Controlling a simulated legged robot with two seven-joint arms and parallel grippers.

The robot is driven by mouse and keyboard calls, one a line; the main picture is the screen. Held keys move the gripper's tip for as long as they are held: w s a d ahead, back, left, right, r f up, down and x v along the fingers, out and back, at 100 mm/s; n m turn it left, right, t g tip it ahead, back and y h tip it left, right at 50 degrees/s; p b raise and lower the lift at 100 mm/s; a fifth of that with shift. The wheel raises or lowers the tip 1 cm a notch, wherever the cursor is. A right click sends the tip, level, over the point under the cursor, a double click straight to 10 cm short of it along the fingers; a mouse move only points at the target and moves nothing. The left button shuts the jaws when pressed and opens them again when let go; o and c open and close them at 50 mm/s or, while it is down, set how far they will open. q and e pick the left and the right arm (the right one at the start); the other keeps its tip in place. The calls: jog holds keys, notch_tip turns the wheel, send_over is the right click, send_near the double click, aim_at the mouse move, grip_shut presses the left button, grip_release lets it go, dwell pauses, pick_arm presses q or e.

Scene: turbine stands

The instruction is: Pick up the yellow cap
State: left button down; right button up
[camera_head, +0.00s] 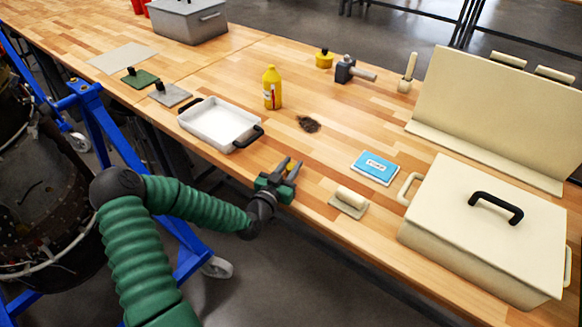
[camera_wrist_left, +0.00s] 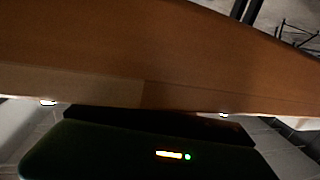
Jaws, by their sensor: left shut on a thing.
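In the left wrist view the dark green gripper body (camera_wrist_left: 150,150) fills the bottom, and neither the fingertips nor the cap can be made out. My right gripper is not in view.
A dark brush-like clump (camera_head: 308,124) lies mid-table.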

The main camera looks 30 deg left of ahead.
pick_arm(q)
jog(key=shift+r, duration=0.15)
notch_tip(320, 180, up, 2)
jog(key=shift+w+r, duration=0.1)
jog(key=shift+r, duration=0.1)
jog(key=s, duration=0.3)
jog(key=s+d+r+p, duration=0.1)
jog(key=s, duration=0.5)
jog(key=shift+s+d+r, duration=0.15)
jog(key=shift+d+r, duration=0.1)
jog(key=shift+r, duration=0.1)
jog(key=s+d+p, duration=0.1)
jog(key=s+p, duration=0.5)
jog(key=p, duration=0.2)
jog(key=shift+s+r+p, duration=0.15)
jog(key=shift+s+p, duration=0.15)
jog(key=c, duration=1.6)
grip_release()
jog(key=shift+d, duration=0.1)
jog(key=shift+c, duration=0.2)
grip_shut()
